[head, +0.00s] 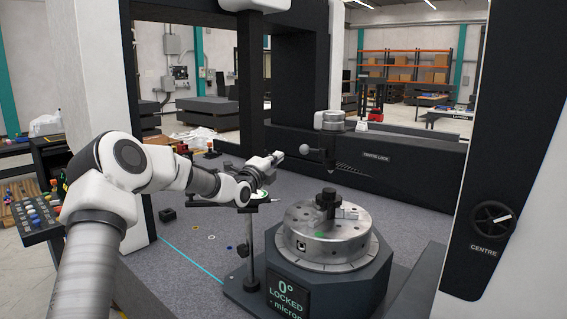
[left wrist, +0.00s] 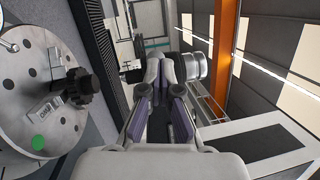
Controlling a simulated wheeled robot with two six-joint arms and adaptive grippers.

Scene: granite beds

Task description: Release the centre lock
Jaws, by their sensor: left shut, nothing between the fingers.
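A round black dial (head: 491,218) with a white pointer sits above the label "CENTRE" on the dark panel at the right. A display (head: 286,295) on the rotary table's base reads "0° LOCKED" and "micron". The round steel table (head: 327,235) has a dark knob and a green dot on top; it also shows at the left of the left wrist view (left wrist: 30,95). My right gripper is out of view.
A thin post (head: 250,255) stands at the table's left. Small rings and a black block (head: 167,214) lie on the granite bed (head: 190,255). A white column stands at right.

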